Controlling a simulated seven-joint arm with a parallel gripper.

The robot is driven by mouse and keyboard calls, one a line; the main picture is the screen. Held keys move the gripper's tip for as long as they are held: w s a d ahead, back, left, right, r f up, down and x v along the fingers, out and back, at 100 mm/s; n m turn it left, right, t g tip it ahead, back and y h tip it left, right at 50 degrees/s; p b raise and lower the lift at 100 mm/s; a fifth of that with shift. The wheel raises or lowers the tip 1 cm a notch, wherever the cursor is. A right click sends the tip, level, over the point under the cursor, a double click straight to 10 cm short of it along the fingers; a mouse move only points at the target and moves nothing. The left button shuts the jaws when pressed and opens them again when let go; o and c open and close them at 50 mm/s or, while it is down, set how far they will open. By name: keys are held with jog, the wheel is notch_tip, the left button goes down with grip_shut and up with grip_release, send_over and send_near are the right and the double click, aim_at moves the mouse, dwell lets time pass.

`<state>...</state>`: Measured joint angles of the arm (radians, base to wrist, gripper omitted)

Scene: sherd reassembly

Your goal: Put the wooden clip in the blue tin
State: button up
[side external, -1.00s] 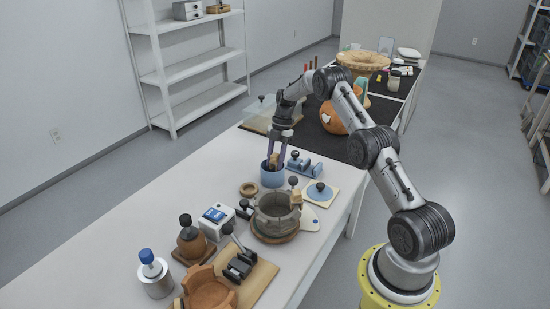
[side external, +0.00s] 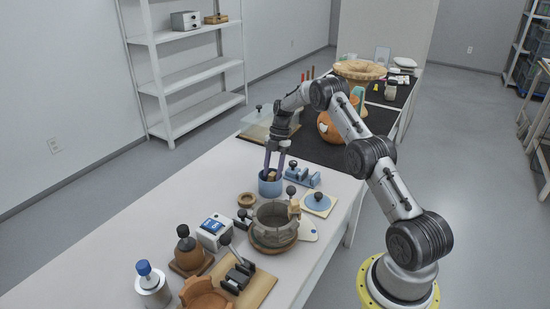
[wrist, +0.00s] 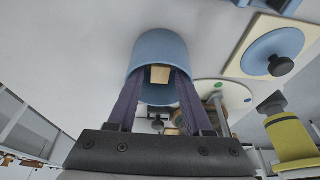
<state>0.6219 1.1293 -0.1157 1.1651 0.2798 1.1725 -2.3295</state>
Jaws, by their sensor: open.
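The blue tin (side external: 270,187) stands upright on the white table; in the wrist view its blue wall (wrist: 160,48) shows around the opening. The wooden clip (wrist: 160,75) is a small pale tan block at the tin's mouth, between my fingers. In the side view the clip (side external: 271,175) shows at the rim level; its lower part is hidden by the tin wall. My gripper (side external: 274,166) points down over the tin, its purple fingertips at or just inside the mouth. The jaws are open, with the clip between them; whether a finger touches it I cannot tell.
A grey sherd pot (side external: 274,225) with wooden clips on its rim stands close in front of the tin. A wooden ring (side external: 246,200), a blue clamp device (side external: 301,175) and a blue disc on a board (side external: 319,203) surround it. Free table lies to the left.

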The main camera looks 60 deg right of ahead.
jog(key=v, duration=1.3)
jog(key=shift+d+r, duration=0.2)
jog(key=shift+r, duration=0.15)
